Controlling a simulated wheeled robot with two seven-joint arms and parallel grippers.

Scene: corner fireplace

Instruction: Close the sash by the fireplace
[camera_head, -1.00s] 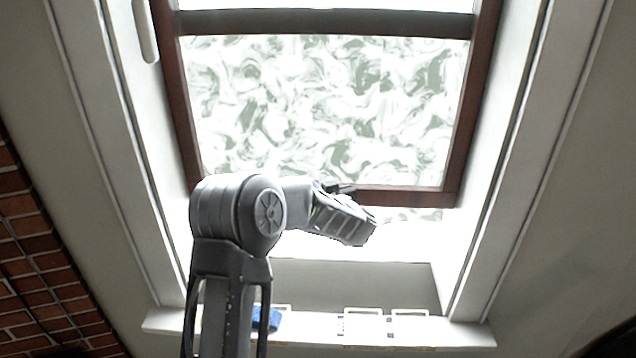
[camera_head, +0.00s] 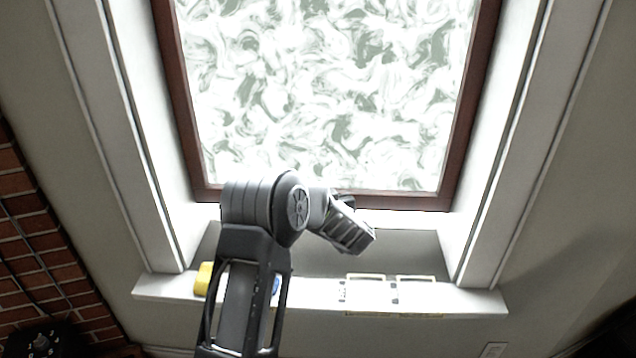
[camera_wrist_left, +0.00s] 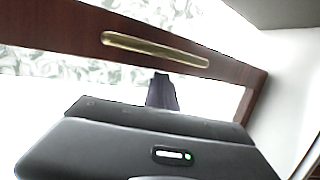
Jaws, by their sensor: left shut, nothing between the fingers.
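The sash (camera_head: 325,200) has a dark red-brown wooden frame and swirled frosted glass (camera_head: 320,90). In the head view its bottom rail is above the sill, with a bright strip between them. In the wrist view a brown rail (camera_wrist_left: 235,72) carries a long brass handle (camera_wrist_left: 155,48). My left gripper (camera_head: 350,238) is in front of the sash's lower edge, pointing right. Its dark fingertips (camera_wrist_left: 162,90) are together and empty, close to the rail below the handle in the wrist view. I cannot tell whether they touch it. My right gripper is not in view.
The white sill (camera_head: 460,298) holds a yellow object (camera_head: 203,278), a blue object (camera_head: 276,285) partly behind my arm, and pale frames (camera_head: 366,290). White casing (camera_head: 135,150) flanks the window. Brick (camera_head: 25,235) stands at left, with a dark object (camera_head: 42,342) below.

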